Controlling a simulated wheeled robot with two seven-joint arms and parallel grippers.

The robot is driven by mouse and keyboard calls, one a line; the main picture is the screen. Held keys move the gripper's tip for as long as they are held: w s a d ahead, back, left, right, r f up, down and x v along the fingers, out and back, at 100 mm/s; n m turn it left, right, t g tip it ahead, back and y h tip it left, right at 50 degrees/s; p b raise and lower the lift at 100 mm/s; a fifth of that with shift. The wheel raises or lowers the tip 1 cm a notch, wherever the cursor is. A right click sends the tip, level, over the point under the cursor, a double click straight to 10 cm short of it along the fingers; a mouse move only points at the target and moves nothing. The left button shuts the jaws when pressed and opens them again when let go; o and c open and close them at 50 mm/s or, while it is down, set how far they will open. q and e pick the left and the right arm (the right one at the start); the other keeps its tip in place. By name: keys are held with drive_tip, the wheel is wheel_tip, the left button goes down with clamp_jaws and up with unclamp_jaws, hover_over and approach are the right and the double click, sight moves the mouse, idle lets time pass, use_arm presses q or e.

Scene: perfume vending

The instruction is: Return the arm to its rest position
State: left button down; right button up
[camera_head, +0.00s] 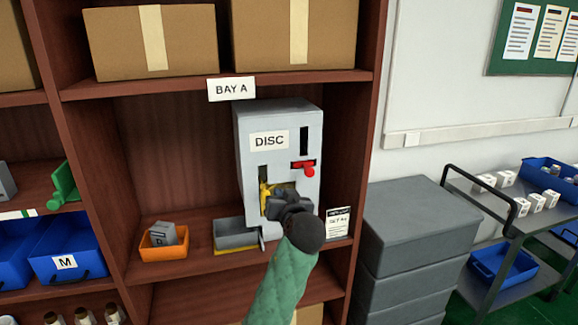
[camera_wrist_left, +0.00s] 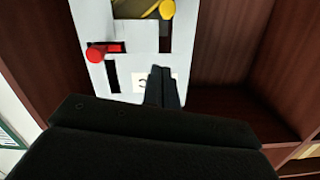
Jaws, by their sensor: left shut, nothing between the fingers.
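My left arm reaches up from the bottom of the head view in a green sleeve. Its dark left gripper (camera_head: 280,207) is in front of the lower part of the grey DISC dispenser (camera_head: 258,120). The fingers are shut and empty; in the wrist view they show as a dark closed pair (camera_wrist_left: 162,86) before the dispenser's white label. The gripper hides part of the dispenser's lower opening, where yellow parts (camera_head: 265,189) show. A red lever (camera_head: 303,167) sticks out at the dispenser's right; it also shows in the wrist view (camera_wrist_left: 96,54). My right gripper is not in view.
The dispenser stands in the wooden shelf bay marked BAY A (camera_head: 232,89). A grey tray (camera_head: 236,236) and an orange bin (camera_head: 150,246) stand left of my arm. Grey stacked boxes (camera_head: 420,225) and a cart (camera_head: 515,215) are to the right.

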use_arm(q)
wheel_tip(320, 180, down, 12)
drive_tip(key=w+d+f+m+g+h, duration=0.1)
drive_tip(key=w+d+m+g+h, duration=0.15)
drive_tip(key=m+h, duration=0.25)
drive_tip(key=s+a+f+g+h, duration=0.1)
drive_tip(key=s+a+f+g, duration=0.15)
drive_tip(key=f, duration=0.55)
drive_tip(key=s+a+f+g, duration=0.1)
drive_tip(key=s+f, duration=0.3)
drive_tip(key=f, duration=0.5)
drive_tip(key=s+a+f+g+h, duration=0.15)
drive_tip(key=s+f, duration=0.25)
drive_tip(key=f, duration=0.4)
drive_tip(key=s+a+f+g, duration=0.2)
drive_tip(key=s+a+f, duration=0.1)
drive_tip(key=s+f, duration=0.6)
drive_tip(key=s+a+f+n+g+y, duration=0.1)
drive_tip(key=s+a+f+g, duration=0.1)
drive_tip(key=s+f, duration=0.8)
drive_tip(key=s+a+f+g, duration=0.2)
drive_tip(key=s+f, duration=0.7)
drive_tip(key=s, duration=1)
drive_tip(key=shift+s+a+f+n+g, duration=0.15)
drive_tip(key=shift+s+a+n+g, duration=0.2)
drive_tip(key=shift+a, duration=0.65)
